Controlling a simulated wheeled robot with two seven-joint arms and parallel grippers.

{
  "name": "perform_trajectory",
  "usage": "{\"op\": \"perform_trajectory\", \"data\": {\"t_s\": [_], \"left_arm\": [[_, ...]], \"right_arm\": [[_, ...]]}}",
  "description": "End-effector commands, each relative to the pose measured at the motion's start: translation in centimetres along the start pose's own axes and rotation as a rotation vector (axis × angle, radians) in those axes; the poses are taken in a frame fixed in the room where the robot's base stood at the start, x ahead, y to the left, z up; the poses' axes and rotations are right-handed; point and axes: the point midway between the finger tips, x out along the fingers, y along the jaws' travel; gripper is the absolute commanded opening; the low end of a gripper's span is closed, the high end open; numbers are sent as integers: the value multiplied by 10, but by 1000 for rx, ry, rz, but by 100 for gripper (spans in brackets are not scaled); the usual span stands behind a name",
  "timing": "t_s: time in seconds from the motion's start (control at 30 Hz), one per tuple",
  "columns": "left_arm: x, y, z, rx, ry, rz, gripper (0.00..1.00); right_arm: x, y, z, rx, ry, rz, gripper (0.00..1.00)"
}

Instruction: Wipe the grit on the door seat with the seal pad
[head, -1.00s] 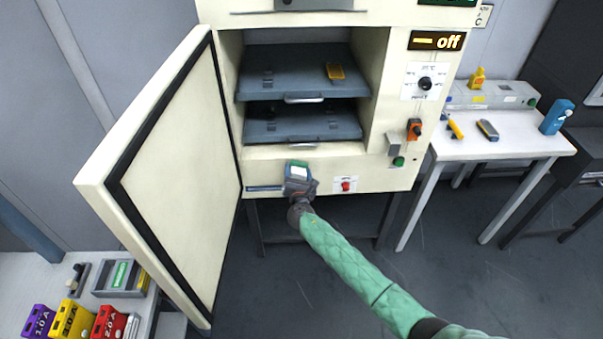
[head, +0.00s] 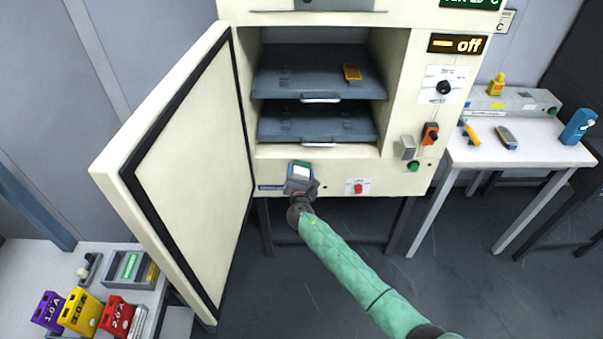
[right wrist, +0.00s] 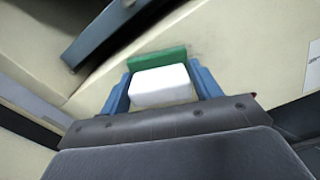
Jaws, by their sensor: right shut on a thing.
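My right gripper (head: 300,176) is in front of the lower front of the cream oven (head: 345,172), just below the open chamber. In the right wrist view its blue fingers (right wrist: 160,92) are shut on the seal pad (right wrist: 160,84), which has a white block and a green strip. The green strip faces the cream surface; I cannot tell whether it touches. The oven door (head: 190,170) stands open to the left, with a black seal around its inner face. I cannot make out grit on the door seat; the gripper hides part of that area. My left gripper is not in view.
Two dark shelves (head: 320,84) sit in the chamber, the upper with a yellow item (head: 352,72). A white table (head: 530,150) with tools stands right. A bench (head: 60,262) at lower left holds a grey tray (head: 112,268) and coloured boxes (head: 80,311).

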Motion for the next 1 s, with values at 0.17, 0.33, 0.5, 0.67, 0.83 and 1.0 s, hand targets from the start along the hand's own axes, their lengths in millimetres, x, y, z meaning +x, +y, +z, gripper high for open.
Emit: {"op": "perform_trajectory", "data": {"t_s": [0.17,0.33,0.5,0.67,0.83,1.0], "left_arm": [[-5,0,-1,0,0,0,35],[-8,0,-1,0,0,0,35],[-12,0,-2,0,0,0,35],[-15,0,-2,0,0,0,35],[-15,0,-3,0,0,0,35],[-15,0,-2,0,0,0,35]], "right_arm": [[-12,0,0,0,2,-1,45],[-26,0,0,0,2,0,45],[-40,0,0,-1,1,0,45],[-53,-1,0,0,2,-1,45],[-59,-1,0,0,1,-1,45],[-59,-1,-1,-1,1,-1,45]]}}
